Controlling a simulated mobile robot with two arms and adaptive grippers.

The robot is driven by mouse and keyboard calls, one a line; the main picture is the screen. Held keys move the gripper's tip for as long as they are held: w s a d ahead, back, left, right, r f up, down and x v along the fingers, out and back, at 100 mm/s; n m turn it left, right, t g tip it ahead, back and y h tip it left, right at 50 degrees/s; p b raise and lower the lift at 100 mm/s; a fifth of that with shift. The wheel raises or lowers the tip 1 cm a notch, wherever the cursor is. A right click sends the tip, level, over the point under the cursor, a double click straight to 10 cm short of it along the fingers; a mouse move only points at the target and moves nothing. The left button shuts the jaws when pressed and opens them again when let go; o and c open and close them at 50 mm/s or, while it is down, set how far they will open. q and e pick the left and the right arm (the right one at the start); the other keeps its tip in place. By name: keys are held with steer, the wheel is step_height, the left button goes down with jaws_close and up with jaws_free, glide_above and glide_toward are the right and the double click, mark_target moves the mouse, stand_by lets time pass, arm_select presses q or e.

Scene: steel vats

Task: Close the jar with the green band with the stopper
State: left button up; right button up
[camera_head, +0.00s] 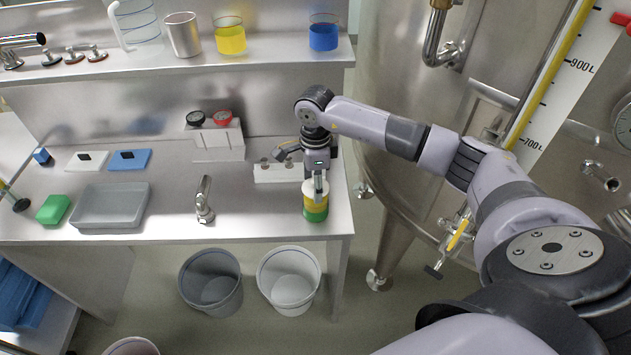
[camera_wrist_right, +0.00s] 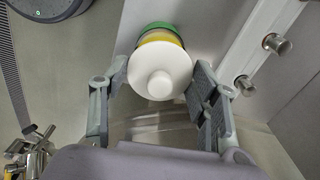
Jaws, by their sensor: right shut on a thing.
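The jar with the green band (camera_head: 316,213) stands upright near the right front corner of the steel bench, with yellow above the green. In the right wrist view its green band (camera_wrist_right: 157,27) shows behind a round white stopper (camera_wrist_right: 160,78) with a knob. My right gripper (camera_head: 317,187) points down over the jar, its fingers (camera_wrist_right: 160,72) on either side of the stopper and shut on it. The stopper is in line with the jar mouth; I cannot tell whether it is seated. My left gripper is in neither view.
A white rack (camera_head: 277,174) stands just behind the jar, close to my wrist. A tap (camera_head: 204,199) and a grey tray (camera_head: 108,206) lie to the left. A large steel vat (camera_head: 400,120) stands at the right. Two buckets (camera_head: 290,281) (camera_head: 211,281) are on the floor.

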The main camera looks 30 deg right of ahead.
steer(key=shift+f+b, duration=0.5)
steer(key=shift+f, duration=0.2)
steer(key=o, duration=1.2)
steer(key=shift+r, duration=0.15)
step_height(320, 180, up, 12)
steer(key=shift+f, duration=0.1)
